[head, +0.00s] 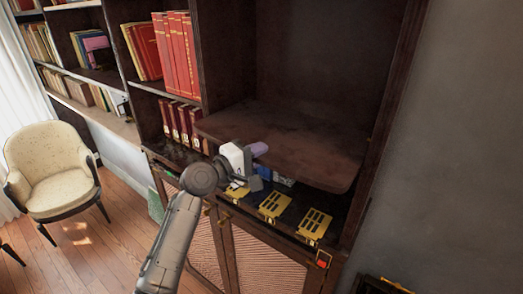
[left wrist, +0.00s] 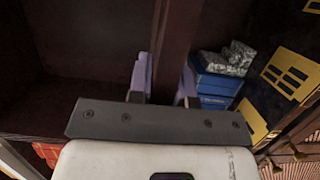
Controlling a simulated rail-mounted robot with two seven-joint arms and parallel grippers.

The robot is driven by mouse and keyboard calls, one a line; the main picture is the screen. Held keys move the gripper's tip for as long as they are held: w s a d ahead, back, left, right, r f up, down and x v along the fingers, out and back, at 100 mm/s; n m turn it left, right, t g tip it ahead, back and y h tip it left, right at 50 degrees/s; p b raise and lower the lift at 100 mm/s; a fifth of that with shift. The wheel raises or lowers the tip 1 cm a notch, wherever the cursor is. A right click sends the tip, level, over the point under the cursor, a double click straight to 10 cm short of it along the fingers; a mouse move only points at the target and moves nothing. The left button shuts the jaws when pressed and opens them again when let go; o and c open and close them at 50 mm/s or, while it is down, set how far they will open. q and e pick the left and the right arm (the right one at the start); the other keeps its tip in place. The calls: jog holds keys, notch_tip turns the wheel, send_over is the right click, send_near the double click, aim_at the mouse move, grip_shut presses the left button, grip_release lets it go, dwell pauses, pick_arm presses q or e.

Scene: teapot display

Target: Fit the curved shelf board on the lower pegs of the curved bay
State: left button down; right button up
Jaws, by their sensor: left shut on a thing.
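The curved shelf board (head: 285,140) is dark brown with rounded front corners. In the head view it lies across the bay (head: 310,55), above the bay floor, with its front edge sticking out. My left gripper (head: 258,163) is shut on its front edge, left of the middle. In the left wrist view the board (left wrist: 173,45) shows edge-on between the purple fingers of the gripper (left wrist: 165,80). The lower pegs cannot be made out, and I cannot tell whether the board touches them. My right gripper is not in view.
Yellow slotted plates (head: 274,206) lie on the bay floor below the board. Blue boxes (left wrist: 215,85) stand under the board near the gripper. A cream chair (head: 50,170) stands on the floor at left.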

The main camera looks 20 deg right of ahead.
pick_arm(q)
jog(key=s+a+p, duration=0.8)
jog(key=s+a, duration=0.3)
jog(key=a, duration=0.3)
jog(key=shift+s+r+p, duration=0.2)
jog(key=shift+p, duration=0.2)
dwell(3.6)
jog(key=shift+a, duration=0.15)
jog(key=shift+s, duration=0.1)
jog(key=shift+f+p, duration=0.1)
jog(key=shift+p, duration=0.5)
dwell(0.5)
jog(key=shift+s+f+n+t, duration=0.1)
jog(key=shift+f+n+t, duration=0.05)
jog(key=shift+n+t, duration=0.2)
dwell(0.4)
